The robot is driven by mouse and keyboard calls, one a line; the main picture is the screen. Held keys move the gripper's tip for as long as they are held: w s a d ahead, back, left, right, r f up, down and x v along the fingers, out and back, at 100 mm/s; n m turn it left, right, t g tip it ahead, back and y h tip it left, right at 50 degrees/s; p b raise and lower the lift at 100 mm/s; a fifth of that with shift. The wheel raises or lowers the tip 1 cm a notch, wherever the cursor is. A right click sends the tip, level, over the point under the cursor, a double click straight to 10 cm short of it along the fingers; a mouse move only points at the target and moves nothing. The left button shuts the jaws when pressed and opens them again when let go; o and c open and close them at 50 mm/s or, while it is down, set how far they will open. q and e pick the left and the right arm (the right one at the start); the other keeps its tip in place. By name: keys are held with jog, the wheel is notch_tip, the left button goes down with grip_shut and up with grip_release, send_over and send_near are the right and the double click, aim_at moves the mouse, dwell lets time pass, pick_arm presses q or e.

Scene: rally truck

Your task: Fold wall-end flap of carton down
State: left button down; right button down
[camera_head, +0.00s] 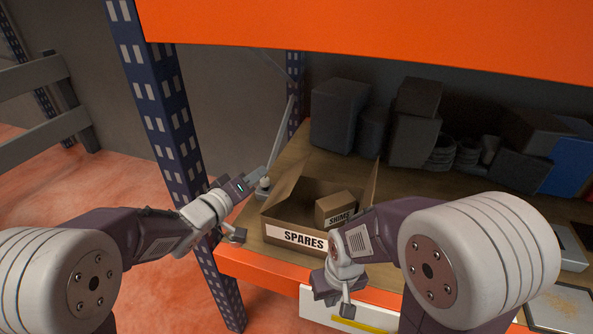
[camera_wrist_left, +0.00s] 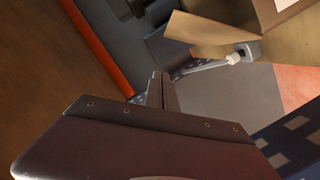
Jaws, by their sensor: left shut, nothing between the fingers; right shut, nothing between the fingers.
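The open carton (camera_head: 270,232), labelled SPARES, stands on the shelf near its front edge. Its left flap (camera_head: 287,188) stands up at a slant, and its right flap (camera_head: 372,185) stands steeply. A smaller labelled box (camera_head: 335,207) sits inside. My left gripper (camera_head: 257,174) is shut and empty, just left of the left flap and apart from it. The wrist view shows its closed fingers (camera_wrist_left: 162,92) with a carton flap (camera_wrist_left: 212,36) beyond them. My right gripper (camera_head: 326,287) is low in front of the carton, shut and empty; its fingertips are hard to make out.
A thin rod on a small base (camera_head: 262,194) stands left of the carton, close to my left gripper. A blue upright (camera_head: 165,110) stands to the left. Dark boxes (camera_head: 340,115) line the back. An orange beam (camera_head: 360,35) crosses above.

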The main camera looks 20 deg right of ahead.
pick_arm(q)
jog(key=d+f, duration=0.1)
send_over(292, 181)
jog(key=a, duration=0.3)
jog(key=shift+w+f, duration=0.45)
jog(key=shift+f, duration=0.35)
jog(key=shift+s+d+f+b, duration=0.25)
jog(key=shift+d+f+b, duration=0.6)
jog(key=shift+d+f, duration=0.35)
jog(key=shift+s+d+f, duration=0.2)
jog(key=shift+d+f, duration=0.05)
